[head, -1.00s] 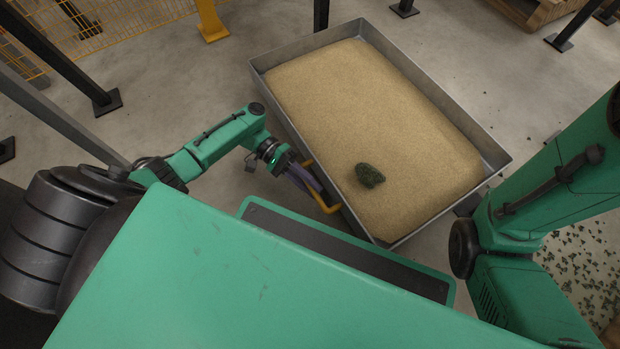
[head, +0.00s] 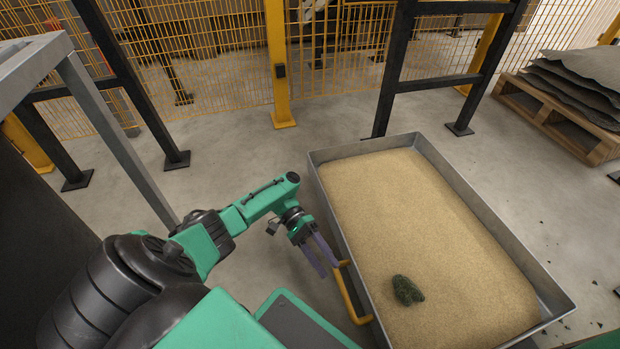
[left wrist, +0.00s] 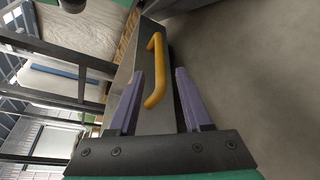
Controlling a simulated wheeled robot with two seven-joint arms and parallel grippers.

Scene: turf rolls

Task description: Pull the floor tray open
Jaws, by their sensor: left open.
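The floor tray (head: 318,157) is a grey metal box filled with sand, on the concrete floor at the right of the head view. A yellow handle (head: 350,298) is on its near left side. My left gripper (head: 327,268) is open beside the handle. In the left wrist view, the yellow handle (left wrist: 156,70) stands out from the tray's grey side wall (left wrist: 150,122), and its lower end appears between the two purple fingers (left wrist: 158,84). I cannot tell whether the fingers touch it. My right gripper is not in view.
A dark green lump (head: 407,291) lies on the sand. Black posts (head: 150,110), a yellow post (head: 278,65) and yellow mesh fencing (head: 215,60) stand behind. A wooden pallet with turf sheets (head: 560,115) is at the back right. Bare floor lies left of the tray.

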